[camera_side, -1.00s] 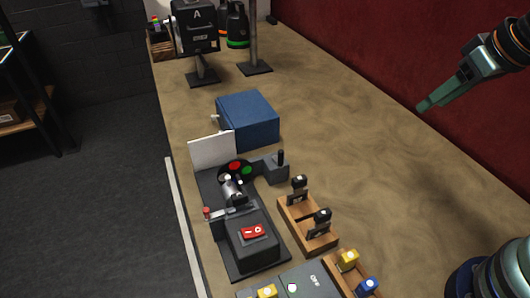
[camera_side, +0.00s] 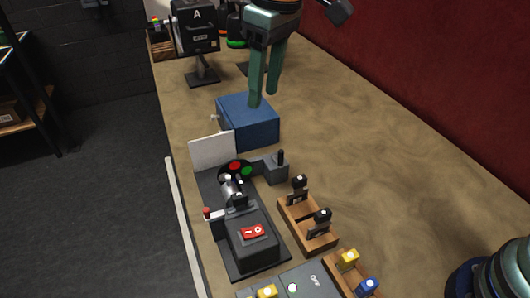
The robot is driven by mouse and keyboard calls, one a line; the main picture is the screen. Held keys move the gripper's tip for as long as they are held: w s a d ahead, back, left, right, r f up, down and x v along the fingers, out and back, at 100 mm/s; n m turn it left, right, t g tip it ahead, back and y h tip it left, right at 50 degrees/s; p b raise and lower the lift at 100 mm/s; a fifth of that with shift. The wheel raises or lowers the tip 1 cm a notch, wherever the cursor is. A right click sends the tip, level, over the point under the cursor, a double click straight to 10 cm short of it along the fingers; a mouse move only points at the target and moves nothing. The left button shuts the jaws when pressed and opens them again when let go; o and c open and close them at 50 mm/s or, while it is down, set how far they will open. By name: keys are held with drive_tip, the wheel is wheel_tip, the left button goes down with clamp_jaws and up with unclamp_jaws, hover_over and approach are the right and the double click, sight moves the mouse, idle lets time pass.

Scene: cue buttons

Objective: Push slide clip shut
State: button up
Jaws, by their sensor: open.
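My gripper (camera_side: 263,99) is open and empty, with its two green fingers pointing down over the blue box (camera_side: 250,122). The left fingertip overlaps the box's top in the picture; I cannot tell whether it touches. A dark apparatus (camera_side: 262,268) stands in front of the box, with a silver barrel (camera_side: 231,187), a disc (camera_side: 221,168) with red and green spots, and a red rocker switch (camera_side: 252,231). A small red-tipped part (camera_side: 207,213) sits at its left side. I cannot tell for sure which part is the slide clip, or whether it is open.
A white panel (camera_side: 213,150) stands behind the barrel. A short dark post (camera_side: 280,158) stands at right. A wooden rack (camera_side: 312,240) holds dark upright pieces. Yellow and blue buttons (camera_side: 348,258) are at the front.

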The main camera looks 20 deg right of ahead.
sight(206, 210)
drive_tip(key=s+a+f+n+g+h, duration=0.1)
drive_tip(key=s+a+f, duration=0.15)
drive_tip(key=a, duration=0.45)
drive_tip(key=s+a+f+n, duration=0.2)
drive_tip(key=a+f, duration=0.2)
drive_tip(key=a, duration=0.2)
wheel_tip(206, 210, down, 12)
drive_tip(key=shift+w+r, duration=0.1)
drive_tip(key=shift+w, duration=0.05)
clamp_jaws()
idle(1.0)
